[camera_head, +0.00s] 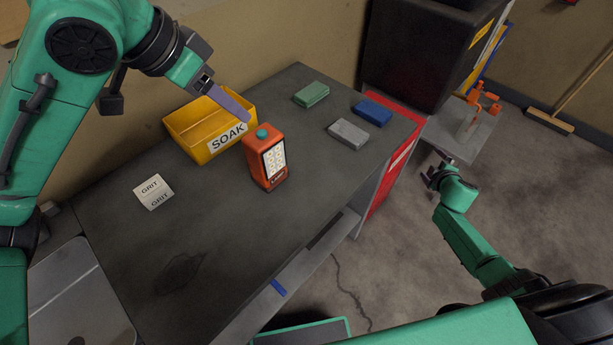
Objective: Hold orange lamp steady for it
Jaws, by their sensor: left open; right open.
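The orange lamp (263,163) stands upright on the dark grey bench top, right of the middle of the bench. It has a teal knob on top and a lit white panel on its right-hand face. My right gripper (436,173) is open and empty, beyond the bench's right end and well away from the lamp.
A yellow bin (188,125) marked SOAK stands close behind the lamp. A white GRIT block (153,192) lies to the left. Green (311,94), grey (348,134) and blue (373,111) blocks lie to the right. The bench front is clear except for a dark stain.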

